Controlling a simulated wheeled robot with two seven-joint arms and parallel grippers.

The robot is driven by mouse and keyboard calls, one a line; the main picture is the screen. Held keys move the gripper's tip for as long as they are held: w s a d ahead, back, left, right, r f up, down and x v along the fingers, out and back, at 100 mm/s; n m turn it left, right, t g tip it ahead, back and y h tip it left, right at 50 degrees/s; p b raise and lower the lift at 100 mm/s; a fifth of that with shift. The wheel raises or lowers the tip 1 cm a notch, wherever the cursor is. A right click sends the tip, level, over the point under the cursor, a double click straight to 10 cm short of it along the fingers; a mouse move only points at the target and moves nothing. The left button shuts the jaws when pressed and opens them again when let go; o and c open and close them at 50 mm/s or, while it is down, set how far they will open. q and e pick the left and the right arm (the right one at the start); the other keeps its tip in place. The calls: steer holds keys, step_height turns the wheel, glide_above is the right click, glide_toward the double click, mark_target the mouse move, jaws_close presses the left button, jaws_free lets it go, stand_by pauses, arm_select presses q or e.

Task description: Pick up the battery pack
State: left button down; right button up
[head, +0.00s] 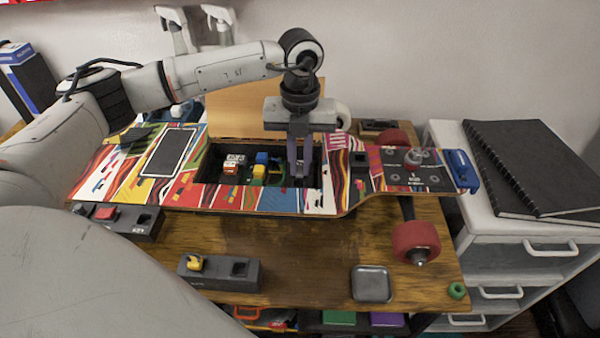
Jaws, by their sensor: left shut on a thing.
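The multicoloured skateboard deck (200,195) lies across the wooden table with a dark open compartment (210,165) in its middle. My left gripper (299,172) points straight down into the right part of this compartment. Its fingers are shut on a dark thing that looks like the battery pack. The fingers and the shadow hide most of that thing, and I cannot tell whether it is clear of the compartment floor. To the left in the compartment sit a red and white block (230,168), a blue block (262,158) and a yellow block (259,172). My right gripper is not in view.
In front of the board are a dark holder with a yellow part (240,272), a grey square tray (372,284) and a green ring (457,291). A red wheel (415,241) sticks out under the board. A drawer cabinet (500,240) with black notebooks (545,170) stands right.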

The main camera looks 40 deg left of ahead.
mark_target(300, 168)
arm_select(q)
step_height(300, 168, up, 10)
stand_by(0.5)
